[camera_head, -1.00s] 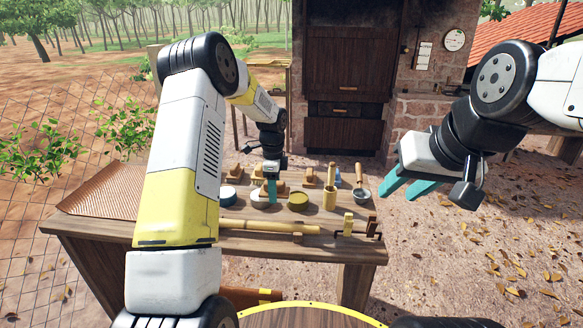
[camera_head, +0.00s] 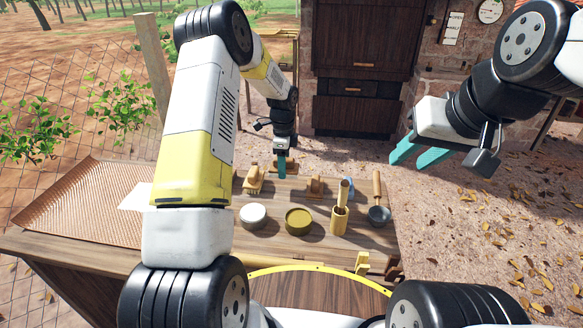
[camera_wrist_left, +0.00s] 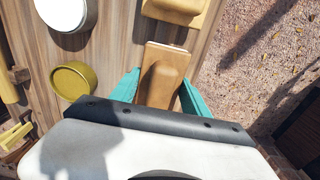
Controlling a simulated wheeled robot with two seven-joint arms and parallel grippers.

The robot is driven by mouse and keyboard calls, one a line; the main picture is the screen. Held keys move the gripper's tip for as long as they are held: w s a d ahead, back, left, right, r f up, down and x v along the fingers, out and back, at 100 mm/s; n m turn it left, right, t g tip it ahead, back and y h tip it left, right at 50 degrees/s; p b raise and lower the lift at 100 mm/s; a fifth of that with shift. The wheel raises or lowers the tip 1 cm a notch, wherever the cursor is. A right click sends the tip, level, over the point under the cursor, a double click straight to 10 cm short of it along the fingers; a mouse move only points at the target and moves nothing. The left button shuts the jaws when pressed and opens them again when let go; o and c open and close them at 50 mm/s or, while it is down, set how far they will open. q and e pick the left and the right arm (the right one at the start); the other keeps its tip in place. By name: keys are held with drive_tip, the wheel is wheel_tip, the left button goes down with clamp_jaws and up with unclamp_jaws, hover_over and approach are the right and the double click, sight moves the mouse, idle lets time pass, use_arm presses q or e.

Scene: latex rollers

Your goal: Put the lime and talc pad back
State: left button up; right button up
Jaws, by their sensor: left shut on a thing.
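My left gripper (camera_head: 282,167) is at the far edge of the table. In the left wrist view its teal fingers are on either side of a wooden pad (camera_wrist_left: 162,75) with a raised grip, and it is shut on this pad. The pad is partly hidden behind the gripper in the head view. A white round tin (camera_head: 253,215) and a mustard-yellow tin (camera_head: 299,221) stand nearer on the table; which is lime or talc I cannot tell. My right gripper (camera_head: 420,156) is open and empty, in the air to the right.
A wooden pad or brush (camera_head: 254,180) lies left of my left gripper, and another wooden pad (camera_head: 316,186) right of it. A bamboo cup (camera_head: 339,221) and a long-handled ladle (camera_head: 378,213) stand at the right. A ribbed mat (camera_head: 85,212) covers the table's left part.

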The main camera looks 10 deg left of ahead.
sight(284, 188)
use_arm(q)
drive_tip(key=shift+f, duration=3.35)
drive_tip(key=o, duration=1.5)
drive_tip(key=shift+f, duration=0.1)
drive_tip(key=shift+c, duration=0.2)
